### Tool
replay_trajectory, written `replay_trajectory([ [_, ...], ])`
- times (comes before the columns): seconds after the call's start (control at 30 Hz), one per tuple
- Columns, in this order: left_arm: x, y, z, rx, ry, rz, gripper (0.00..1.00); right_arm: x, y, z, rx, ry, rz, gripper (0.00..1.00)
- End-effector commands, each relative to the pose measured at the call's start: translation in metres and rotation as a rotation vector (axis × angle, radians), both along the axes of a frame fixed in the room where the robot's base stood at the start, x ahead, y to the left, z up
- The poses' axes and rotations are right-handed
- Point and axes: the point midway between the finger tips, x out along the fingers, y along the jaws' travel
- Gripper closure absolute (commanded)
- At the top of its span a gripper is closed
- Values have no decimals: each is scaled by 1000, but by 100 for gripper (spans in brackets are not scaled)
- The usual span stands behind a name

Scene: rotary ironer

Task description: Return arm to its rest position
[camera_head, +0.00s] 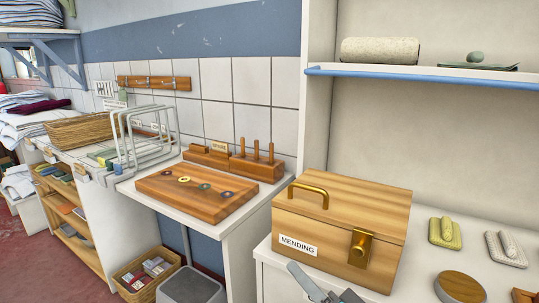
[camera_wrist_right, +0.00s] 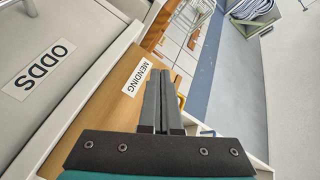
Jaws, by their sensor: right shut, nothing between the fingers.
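My right gripper (camera_head: 296,270) shows at the bottom of the head view, in front of the wooden box labelled MENDING (camera_head: 340,205). In the right wrist view its two dark fingers (camera_wrist_right: 166,82) lie together with nothing between them. The box's lid is down, with a brass handle (camera_head: 308,194) on top and a brass latch (camera_head: 361,247) on the front. In the wrist view the box front (camera_wrist_right: 113,103) is beyond and beside the fingers. I cannot tell the exact gap to it. My left gripper is not in view.
A pale panel labelled ODDS (camera_wrist_right: 40,70) is left in the wrist view. Green (camera_head: 444,232) and white (camera_head: 506,249) pieces and a round wooden block (camera_head: 460,288) lie right of the box. A blue-edged shelf (camera_head: 420,74) hangs above.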

Motion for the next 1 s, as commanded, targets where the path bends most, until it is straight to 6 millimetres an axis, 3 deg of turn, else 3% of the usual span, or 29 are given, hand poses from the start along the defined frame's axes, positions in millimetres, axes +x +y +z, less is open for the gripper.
replay_trajectory([
  [0.03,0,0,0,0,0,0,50,-14,-4,-33,-142,74,16,100],
  [0.1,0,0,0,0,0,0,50,-36,-13,-75,-337,176,51,100],
  [0.2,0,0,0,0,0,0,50,-72,-31,-127,-584,319,115,100],
  [0.3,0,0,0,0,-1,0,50,-109,-52,-163,-780,447,188,100],
  [0.4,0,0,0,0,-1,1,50,-145,-73,-188,-937,562,261,100],
  [0.6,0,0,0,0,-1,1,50,-215,-113,-218,-1178,779,417,100],
  [0.87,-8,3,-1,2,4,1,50,-194,-111,-274,-1173,780,420,100],
  [1.0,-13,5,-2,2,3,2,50,-190,-113,-313,-1176,790,427,100],
])
